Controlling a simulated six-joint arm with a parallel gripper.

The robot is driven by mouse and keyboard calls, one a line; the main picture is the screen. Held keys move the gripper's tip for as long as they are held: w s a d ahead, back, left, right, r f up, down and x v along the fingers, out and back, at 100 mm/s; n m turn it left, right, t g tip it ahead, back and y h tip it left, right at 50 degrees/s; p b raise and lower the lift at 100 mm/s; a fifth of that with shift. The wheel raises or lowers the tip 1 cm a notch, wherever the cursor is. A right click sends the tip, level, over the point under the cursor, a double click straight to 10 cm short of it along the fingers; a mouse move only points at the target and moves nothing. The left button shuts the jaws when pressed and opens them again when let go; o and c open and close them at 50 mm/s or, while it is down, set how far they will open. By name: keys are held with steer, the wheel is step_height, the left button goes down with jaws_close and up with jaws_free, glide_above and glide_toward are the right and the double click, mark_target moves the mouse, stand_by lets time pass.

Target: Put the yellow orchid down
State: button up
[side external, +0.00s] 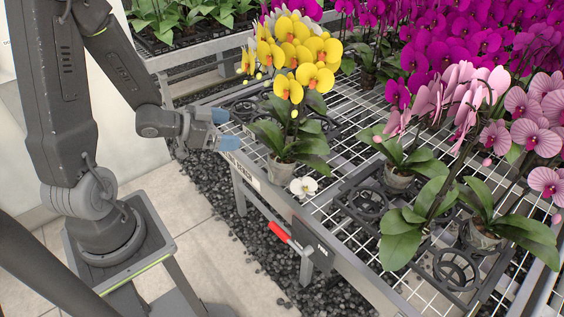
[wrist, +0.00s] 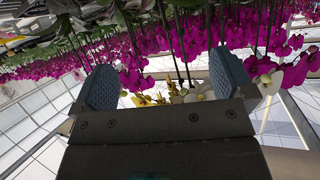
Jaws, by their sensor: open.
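The yellow orchid (side external: 290,60) stands upright in a clear pot (side external: 280,170) near the front edge of the wire bench (side external: 340,103). Its green leaves spread over the pot. My gripper (side external: 225,130) is open, to the left of the orchid and apart from it, with blue fingertips pointing toward the bench. In the wrist view my gripper (wrist: 172,85) shows its two blue pads spread wide with nothing held between them. A few yellow petals (wrist: 145,100) show small beyond the gripper in that view.
A fallen white bloom (side external: 303,186) lies by the bench's front edge. Black pot holders (side external: 365,200) sit on the mesh. Pink orchids (side external: 540,125) stand at right, magenta orchids (side external: 450,35) behind. A red-handled fixture (side external: 279,232) is on the bench front.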

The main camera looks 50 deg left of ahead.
glide_toward(269, 162)
steer(key=x, duration=1.2)
steer(key=shift+w+a+f, duration=0.15)
steer(key=shift+w+f, duration=0.15)
steer(key=shift+f, duration=0.15)
steer(key=c, duration=1.1)
steer(key=shift+r, duration=0.1)
